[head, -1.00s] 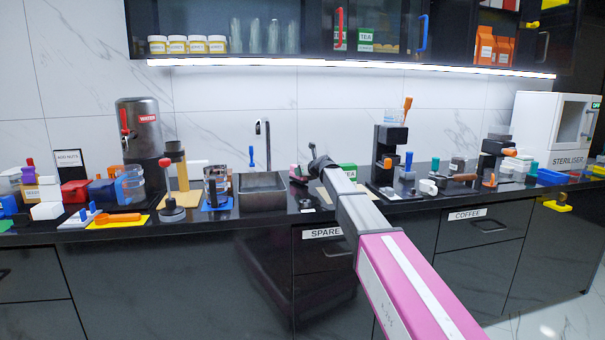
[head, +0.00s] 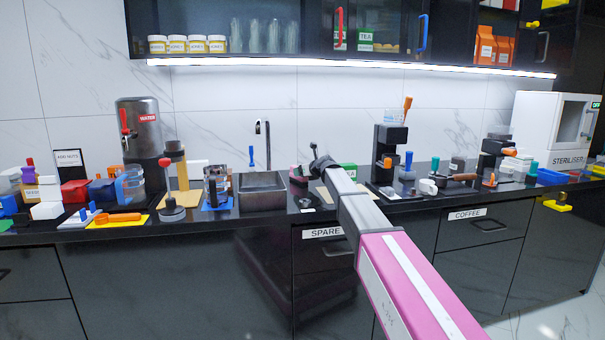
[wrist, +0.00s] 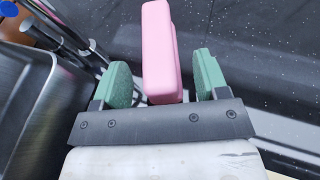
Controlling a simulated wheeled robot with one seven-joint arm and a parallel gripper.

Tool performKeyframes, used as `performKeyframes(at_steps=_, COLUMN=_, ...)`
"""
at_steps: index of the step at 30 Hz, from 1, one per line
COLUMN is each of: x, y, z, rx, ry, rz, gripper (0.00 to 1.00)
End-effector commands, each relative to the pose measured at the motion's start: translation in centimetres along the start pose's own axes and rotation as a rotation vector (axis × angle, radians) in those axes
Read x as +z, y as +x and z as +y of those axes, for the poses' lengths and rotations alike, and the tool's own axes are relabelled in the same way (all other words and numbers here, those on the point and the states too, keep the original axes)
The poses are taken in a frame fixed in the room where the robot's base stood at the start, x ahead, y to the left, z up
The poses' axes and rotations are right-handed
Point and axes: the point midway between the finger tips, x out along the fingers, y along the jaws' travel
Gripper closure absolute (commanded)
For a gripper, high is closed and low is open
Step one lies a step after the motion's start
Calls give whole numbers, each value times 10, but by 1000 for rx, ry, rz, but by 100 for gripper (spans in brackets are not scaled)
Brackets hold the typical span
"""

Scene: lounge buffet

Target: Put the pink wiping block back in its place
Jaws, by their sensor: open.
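The pink wiping block (wrist: 160,50) stands between the two green fingertips of my gripper (wrist: 166,82) in the wrist view. The fingers are apart, with a visible gap on each side of the block. In the head view a small pink patch, seemingly the block (head: 295,169), shows on the counter just right of the sink. What lies under the block is mostly hidden; a pale slatted shape shows behind the fingers in the wrist view.
The steel sink (head: 262,191) is close on the left, and its rim (wrist: 40,75) fills the left of the wrist view. A green box (head: 349,170) stands behind my arm. The coffee machine (head: 390,150) stands to the right. Speckled dark counter (wrist: 255,60) is clear right of the block.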

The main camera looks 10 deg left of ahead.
Motion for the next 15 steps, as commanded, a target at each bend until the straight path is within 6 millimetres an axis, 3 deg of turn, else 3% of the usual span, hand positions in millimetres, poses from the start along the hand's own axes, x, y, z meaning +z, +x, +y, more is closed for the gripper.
performKeyframes(at_steps=9, x=-2, y=-52, z=1, rx=-1, ry=1, rz=0, gripper=33)
performKeyframes(at_steps=15, x=0, y=-65, z=0, rx=-1, ry=0, rz=-1, gripper=33)
